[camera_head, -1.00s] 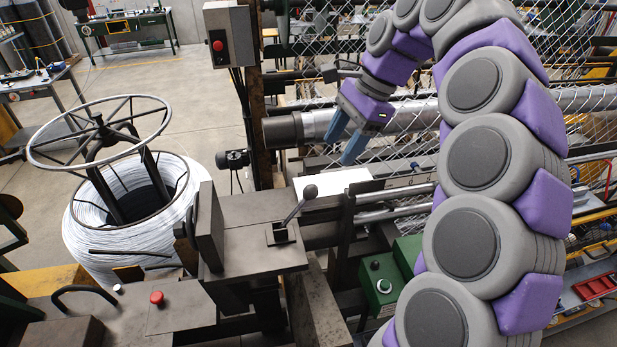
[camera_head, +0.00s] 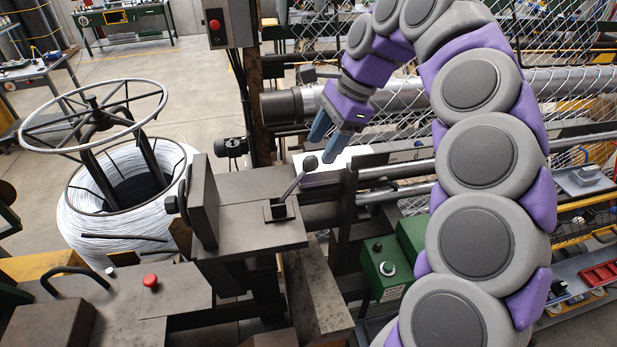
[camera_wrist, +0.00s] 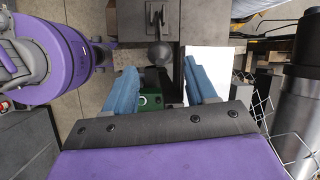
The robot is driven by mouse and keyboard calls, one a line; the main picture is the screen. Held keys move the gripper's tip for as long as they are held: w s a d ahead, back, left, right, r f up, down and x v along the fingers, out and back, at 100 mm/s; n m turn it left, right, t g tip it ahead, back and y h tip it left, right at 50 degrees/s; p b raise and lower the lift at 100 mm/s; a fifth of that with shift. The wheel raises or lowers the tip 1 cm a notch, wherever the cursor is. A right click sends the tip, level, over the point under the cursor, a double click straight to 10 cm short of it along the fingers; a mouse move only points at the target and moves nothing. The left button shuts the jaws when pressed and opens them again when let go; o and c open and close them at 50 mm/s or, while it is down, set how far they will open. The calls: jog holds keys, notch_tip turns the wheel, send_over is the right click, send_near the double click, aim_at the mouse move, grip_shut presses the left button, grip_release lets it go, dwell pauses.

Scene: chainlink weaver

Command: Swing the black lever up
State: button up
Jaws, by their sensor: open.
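The black lever (camera_head: 293,184) stands on top of the dark metal machine block, tilted up to the right with a round knob at its end. In the wrist view its knob (camera_wrist: 160,54) shows ahead of the fingers, between their lines. My gripper (camera_head: 323,141) is open, with two blue fingers pointing down, just above and to the right of the knob in the head view. In the wrist view the gripper (camera_wrist: 160,82) has an empty gap between its fingers. I cannot tell the exact distance to the knob.
A white plate (camera_head: 345,160) lies right behind the lever. A large steel roller (camera_head: 385,98) and chain-link mesh (camera_head: 590,90) are behind my gripper. A wire spool (camera_head: 125,215) stands at left. A red button (camera_head: 150,281) and a green control box (camera_head: 385,268) are in front.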

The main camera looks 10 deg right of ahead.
aim_at(304, 168)
jog(key=x, duration=0.2)
jog(key=a+x, duration=0.1)
jog(key=x, duration=0.4)
jog(key=shift+a+r+p, duration=0.2)
jog(key=shift+r+p, duration=0.1)
jog(key=shift+p, duration=0.1)
jog(key=shift+s+f, duration=0.1)
jog(key=shift+f, duration=0.3)
jog(key=shift+d+f, duration=0.3)
jog(key=shift+f, duration=0.15)
jog(key=shift+a, duration=0.4)
jog(key=c, duration=0.3)
grip_shut()
